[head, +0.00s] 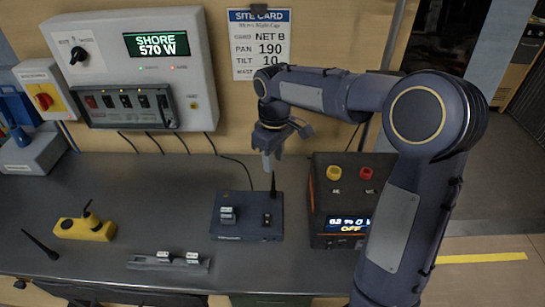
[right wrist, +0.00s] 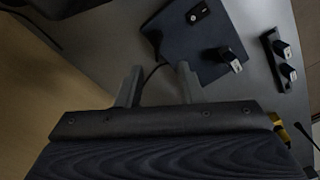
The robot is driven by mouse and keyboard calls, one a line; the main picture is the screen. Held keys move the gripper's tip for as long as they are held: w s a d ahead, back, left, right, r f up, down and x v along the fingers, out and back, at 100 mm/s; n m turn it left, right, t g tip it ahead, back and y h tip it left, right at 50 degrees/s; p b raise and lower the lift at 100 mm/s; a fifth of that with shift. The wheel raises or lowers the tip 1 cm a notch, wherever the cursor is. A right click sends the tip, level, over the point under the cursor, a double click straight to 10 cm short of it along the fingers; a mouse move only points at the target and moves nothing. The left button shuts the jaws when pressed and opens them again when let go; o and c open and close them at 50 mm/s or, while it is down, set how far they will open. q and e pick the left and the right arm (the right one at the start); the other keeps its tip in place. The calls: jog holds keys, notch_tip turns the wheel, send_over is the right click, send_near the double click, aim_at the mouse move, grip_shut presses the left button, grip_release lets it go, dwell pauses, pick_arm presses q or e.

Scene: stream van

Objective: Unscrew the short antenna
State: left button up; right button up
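A short black antenna (head: 273,185) stands upright at the back right of a dark blue radio box (head: 228,230) on the bench. The box also shows in the right wrist view (right wrist: 177,40), but I cannot clearly make out the antenna there. My right gripper (head: 268,161) points down just above the antenna's tip. Its two fingers (right wrist: 158,88) are apart with nothing seen held between them. A dark thin rod like a loose antenna (head: 40,244) lies on the bench at the left. My left gripper is not in view.
A yellow handheld device (head: 85,228) and a grey rail with small modules (head: 168,263) lie on the bench. A black power unit (head: 322,218) with yellow and red knobs stands right of the box. A grey wall panel (head: 137,65) hangs behind.

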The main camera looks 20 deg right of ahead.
jog(key=shift+w+d+f, duration=0.2)
jog(key=shift+f, duration=0.5)
send_over(273, 191)
jog(key=f, duration=0.7)
jog(key=shift+w+d, duration=0.15)
jog(key=shift+w, duration=0.1)
jog(key=shift+r, duration=0.1)
jog(key=c, duration=0.7)
grip_shut()
